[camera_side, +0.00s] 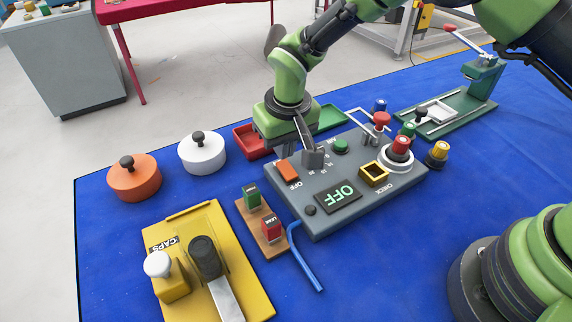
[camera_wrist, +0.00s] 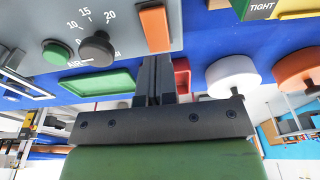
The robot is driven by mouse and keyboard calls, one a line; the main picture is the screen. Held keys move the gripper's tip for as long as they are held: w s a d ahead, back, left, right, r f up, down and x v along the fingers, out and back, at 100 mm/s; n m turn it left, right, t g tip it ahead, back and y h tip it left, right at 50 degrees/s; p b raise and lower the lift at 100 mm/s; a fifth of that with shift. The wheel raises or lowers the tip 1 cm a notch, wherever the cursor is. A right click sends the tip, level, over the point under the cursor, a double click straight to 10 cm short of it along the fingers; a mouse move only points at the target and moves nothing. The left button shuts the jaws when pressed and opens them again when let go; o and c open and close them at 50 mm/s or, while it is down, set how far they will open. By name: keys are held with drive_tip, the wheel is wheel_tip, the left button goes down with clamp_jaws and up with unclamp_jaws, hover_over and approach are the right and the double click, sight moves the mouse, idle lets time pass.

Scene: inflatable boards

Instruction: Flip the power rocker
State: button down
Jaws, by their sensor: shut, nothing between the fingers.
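The orange power rocker (camera_side: 287,171) sits on the grey control panel (camera_side: 330,220), beside the OFF label. It also shows in the wrist view (camera_wrist: 155,28), just beyond my fingertips. The panel's display (camera_side: 338,197) reads OFF.
The dial knob (camera_wrist: 97,50) and a green button (camera_wrist: 55,52) are left of my fingers in the wrist view. Red (camera_side: 250,141) and green (camera_side: 331,117) trays lie behind the panel. White (camera_side: 202,153) and orange (camera_side: 134,178) lidded pots stand left. A yellow CAPS board (camera_side: 240,270) is in front.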

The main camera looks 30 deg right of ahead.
sight(284, 164)
drive_tip(key=shift+f, duration=1.2)
idle(0.7)
drive_tip(key=shift+r, duration=3.55)
